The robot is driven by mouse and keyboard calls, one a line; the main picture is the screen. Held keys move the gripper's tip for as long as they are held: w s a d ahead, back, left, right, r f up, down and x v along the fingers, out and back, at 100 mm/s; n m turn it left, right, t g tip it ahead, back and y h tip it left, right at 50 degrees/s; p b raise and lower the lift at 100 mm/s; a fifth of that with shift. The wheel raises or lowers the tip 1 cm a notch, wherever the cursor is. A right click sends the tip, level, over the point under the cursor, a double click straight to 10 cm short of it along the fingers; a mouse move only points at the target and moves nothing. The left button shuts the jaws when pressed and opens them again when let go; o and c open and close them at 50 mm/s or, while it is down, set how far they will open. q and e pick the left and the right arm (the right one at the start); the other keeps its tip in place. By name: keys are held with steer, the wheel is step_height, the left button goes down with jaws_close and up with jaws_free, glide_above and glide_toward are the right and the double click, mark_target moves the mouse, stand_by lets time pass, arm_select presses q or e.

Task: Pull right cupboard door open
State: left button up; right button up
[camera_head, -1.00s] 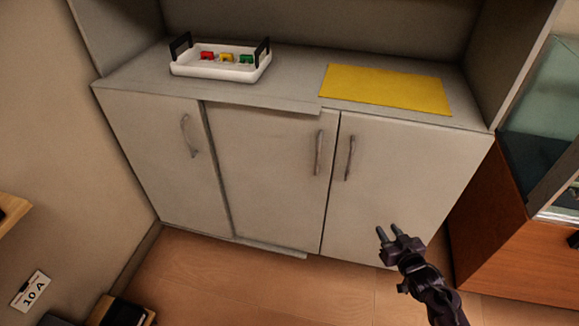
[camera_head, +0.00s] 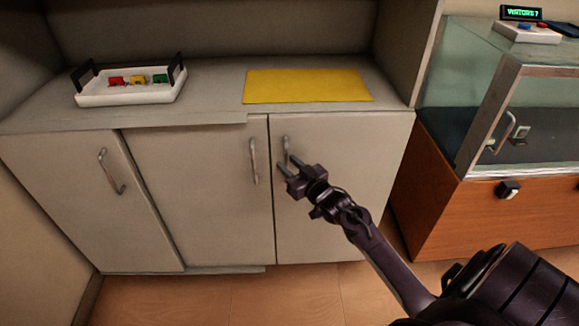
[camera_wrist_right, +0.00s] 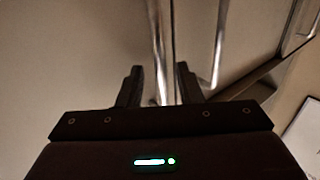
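The right cupboard door (camera_head: 350,200) is pale grey and shut, at the right of the cupboard front. Its metal bar handle (camera_head: 286,146) stands upright near the door's left edge. My right gripper (camera_head: 287,167) is in front of this door, its fingers close to the handle's lower part. In the right wrist view the fingers (camera_wrist_right: 160,85) are apart, with a shiny upright bar (camera_wrist_right: 161,40) between them. Contact with the bar cannot be told. My left gripper is not in view.
The middle door (camera_head: 200,190) and left door (camera_head: 85,200) are shut. On the cupboard top are a white tray (camera_head: 130,98) with small coloured items and a yellow mat (camera_head: 307,86). A glass-topped wooden display case (camera_head: 480,205) stands to the right.

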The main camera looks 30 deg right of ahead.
steer(key=shift+c, duration=0.2)
jaws_close()
